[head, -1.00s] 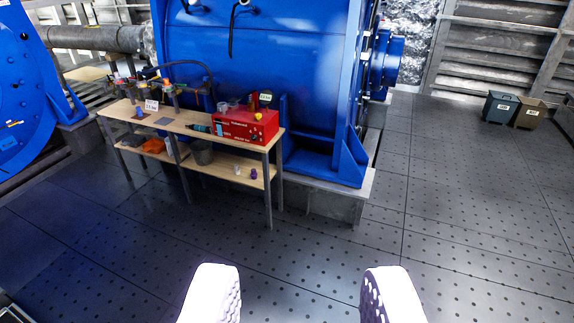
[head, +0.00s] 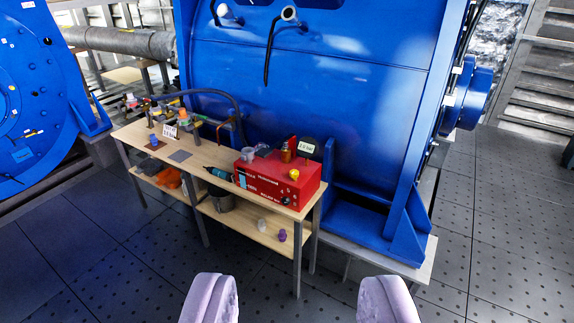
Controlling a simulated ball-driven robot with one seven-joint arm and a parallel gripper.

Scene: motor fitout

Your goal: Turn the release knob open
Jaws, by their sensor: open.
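The release knob is not clearly identifiable at this distance. A red box (head: 262,187) stands on the right end of a wooden workbench (head: 188,166). It carries a small yellow knob (head: 294,174) on its upper right, a dark round knob low on its front, and a dark gauge with a pale label (head: 307,148) at the back. I cannot tell which of these is the release knob. My gripper (head: 298,300) is open and empty at the bottom of the view, well short of the bench, with its two pale fingers wide apart.
A large blue motor housing (head: 345,85) stands behind the bench. The bench top also holds a teal tool (head: 219,173) and several small fittings. The lower shelf holds a grey bucket (head: 220,198) and small cups. Dark perforated floor is clear in front and at right.

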